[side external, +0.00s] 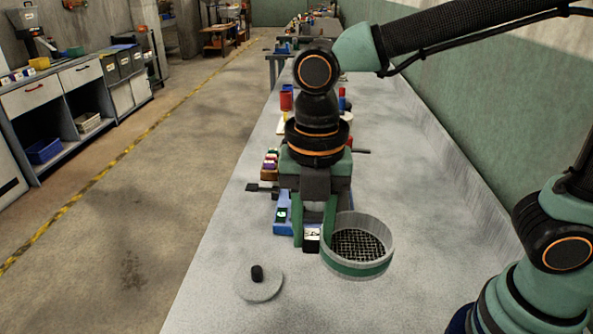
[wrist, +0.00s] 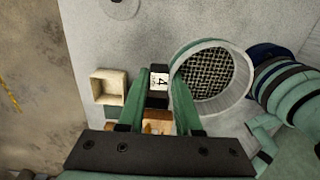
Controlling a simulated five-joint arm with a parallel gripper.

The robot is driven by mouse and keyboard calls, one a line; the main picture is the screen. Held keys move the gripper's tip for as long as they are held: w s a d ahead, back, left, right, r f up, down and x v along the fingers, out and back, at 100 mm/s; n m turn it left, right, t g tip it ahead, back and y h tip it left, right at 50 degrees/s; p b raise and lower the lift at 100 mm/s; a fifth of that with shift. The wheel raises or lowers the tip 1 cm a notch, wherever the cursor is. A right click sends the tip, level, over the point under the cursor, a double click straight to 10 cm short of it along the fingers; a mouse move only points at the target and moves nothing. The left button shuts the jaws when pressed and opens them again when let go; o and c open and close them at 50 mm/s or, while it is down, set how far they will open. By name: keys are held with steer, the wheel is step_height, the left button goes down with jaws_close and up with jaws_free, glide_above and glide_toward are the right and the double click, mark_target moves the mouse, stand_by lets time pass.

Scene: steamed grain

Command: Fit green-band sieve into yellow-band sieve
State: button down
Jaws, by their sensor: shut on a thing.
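The green-band sieve (side external: 343,267) is a pale round ring with a green band low on its wall and a dark wire mesh. It also shows in the wrist view (wrist: 241,82), right of the fingers. My gripper (side external: 313,243) points down at the sieve's left side. In the wrist view my gripper (wrist: 158,84) is shut on a small dark block with a white "4" label (wrist: 159,79) beside the sieve's rim. The block looks joined to the sieve, but the join is hidden. I cannot make out a yellow-band sieve in either view.
A pale disc lid with a black knob (side external: 259,286) lies at the front left. A shallow square box (wrist: 109,86) is left of the fingers. Blue items (side external: 283,216) and a small rack (side external: 269,166) stand behind my gripper. The bench front is mostly clear.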

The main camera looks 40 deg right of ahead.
steer(key=w+d+f, duration=0.1)
steer(key=w+d, duration=0.5)
steer(key=w, duration=0.5)
steer(key=w+d, duration=0.6)
steer(key=w, duration=0.5)
steer(key=shift+w+d+f, duration=0.75)
steer(key=shift+d+f, duration=0.25)
steer(key=shift+d, duration=0.1)
steer(key=shift+w+d+f, duration=0.75)
steer(key=shift+d+f, duration=0.3)
steer(key=shift+d, duration=0.1)
steer(key=shift+w+d+f, duration=0.75)
steer(key=shift+d+f, duration=0.25)
steer(key=shift+d, duration=0.1)
steer(key=shift+f, duration=0.85)
steer(key=shift+c, duration=0.6)
jaws_free()
